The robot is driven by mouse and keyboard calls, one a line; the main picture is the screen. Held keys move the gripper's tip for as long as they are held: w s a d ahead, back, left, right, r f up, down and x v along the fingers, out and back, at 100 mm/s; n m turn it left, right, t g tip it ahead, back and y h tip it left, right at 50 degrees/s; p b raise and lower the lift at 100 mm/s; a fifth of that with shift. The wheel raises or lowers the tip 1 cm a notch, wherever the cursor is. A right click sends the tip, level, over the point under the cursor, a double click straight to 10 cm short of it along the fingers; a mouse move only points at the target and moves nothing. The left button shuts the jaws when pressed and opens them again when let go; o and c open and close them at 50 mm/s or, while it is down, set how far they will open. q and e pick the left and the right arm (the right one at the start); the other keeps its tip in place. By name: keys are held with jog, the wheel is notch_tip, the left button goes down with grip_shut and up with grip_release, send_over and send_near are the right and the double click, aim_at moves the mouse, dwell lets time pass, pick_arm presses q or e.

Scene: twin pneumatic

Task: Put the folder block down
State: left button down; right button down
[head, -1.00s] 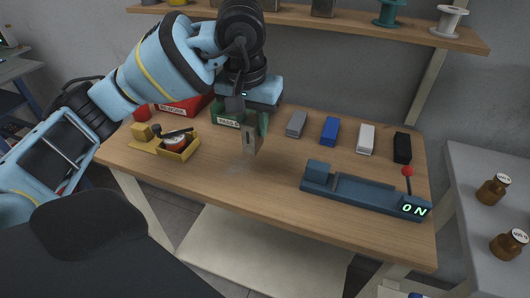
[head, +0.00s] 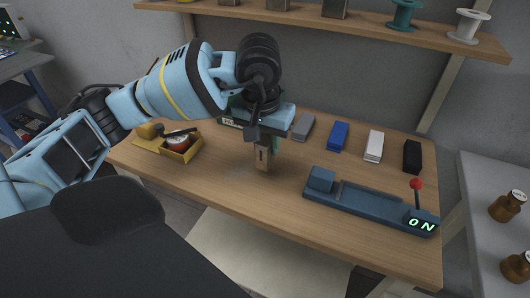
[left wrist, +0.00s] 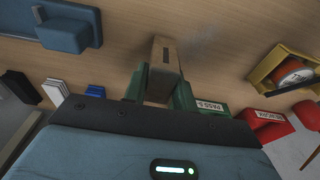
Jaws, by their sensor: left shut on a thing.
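My left gripper (head: 266,138) is shut on the folder block (head: 263,159), a tan-grey upright block with a dark slot. The block points down over the bare middle of the wooden table (head: 225,185). In the left wrist view the block (left wrist: 164,68) sits between the green fingers of the gripper (left wrist: 160,90). Its lower end is close to the tabletop; I cannot tell whether it touches. My right gripper is not in view.
A blue device (head: 365,204) with a red-knobbed lever and an "ON" display stands to the right. Grey (head: 303,127), blue (head: 338,136), white (head: 374,146) and black (head: 412,156) blocks line the back. A yellow tray (head: 182,152) is at left. Green (left wrist: 212,106) and red (left wrist: 268,128) bins stand behind.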

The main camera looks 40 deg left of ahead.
aim_at(266, 155)
pick_arm(q)
jog(key=shift+f, duration=1.8)
jog(key=shift+f, duration=0.1)
jog(key=c, duration=1.1)
grip_release()
jog(key=shift+f, duration=0.1)
jog(key=r, duration=0.4)
jog(key=s+r, duration=0.1)
jog(key=r, duration=0.7)
jog(key=shift+s+d+r, duration=0.1)
jog(key=shift+s+d, duration=0.1)
jog(key=shift+s, duration=0.15)
